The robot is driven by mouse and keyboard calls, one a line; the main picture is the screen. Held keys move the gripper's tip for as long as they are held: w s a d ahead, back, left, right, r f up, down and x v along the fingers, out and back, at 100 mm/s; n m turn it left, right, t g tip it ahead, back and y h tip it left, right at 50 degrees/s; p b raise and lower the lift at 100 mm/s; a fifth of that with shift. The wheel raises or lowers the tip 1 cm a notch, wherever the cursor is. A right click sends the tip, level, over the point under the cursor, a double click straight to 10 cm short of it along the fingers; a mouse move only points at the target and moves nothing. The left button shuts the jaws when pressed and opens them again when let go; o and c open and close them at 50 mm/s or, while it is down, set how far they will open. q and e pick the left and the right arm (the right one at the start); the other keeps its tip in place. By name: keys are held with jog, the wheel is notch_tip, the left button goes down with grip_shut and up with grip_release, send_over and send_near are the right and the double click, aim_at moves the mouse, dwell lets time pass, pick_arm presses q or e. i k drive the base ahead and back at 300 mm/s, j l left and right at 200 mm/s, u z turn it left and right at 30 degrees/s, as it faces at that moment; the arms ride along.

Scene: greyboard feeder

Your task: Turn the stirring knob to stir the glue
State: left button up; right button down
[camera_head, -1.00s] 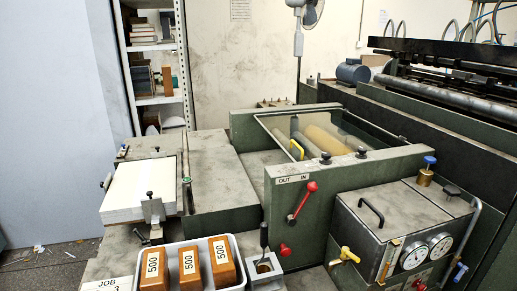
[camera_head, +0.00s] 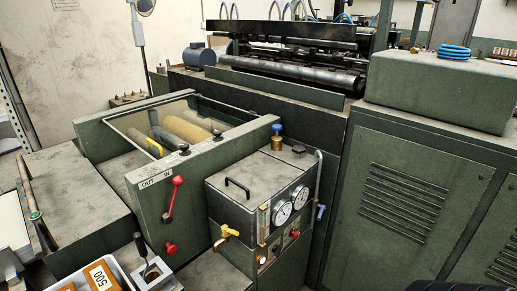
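The grey-green glue box (camera_head: 222,205) stands right of the roller unit. On it are a black lid handle (camera_head: 238,187), a brass valve with a blue cap (camera_head: 277,138), a small black knob (camera_head: 299,149), two dial gauges (camera_head: 283,212) and a yellow tap (camera_head: 227,234). Small red knobs (camera_head: 294,233) sit below the gauges. Another red knob (camera_head: 170,248) and a red lever (camera_head: 172,198) are on the roller unit's front panel. I cannot tell which knob is the stirring one.
Rollers (camera_head: 185,129) lie under a clear cover. A metal holder with a black-handled tool (camera_head: 140,244) and a tray with a box marked 500 (camera_head: 101,276) are at bottom left. A large green cabinet (camera_head: 410,205) fills the right, with a blue coil (camera_head: 454,52) on top.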

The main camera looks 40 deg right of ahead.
aim_at(298, 150)
jog(key=z, duration=1.6)
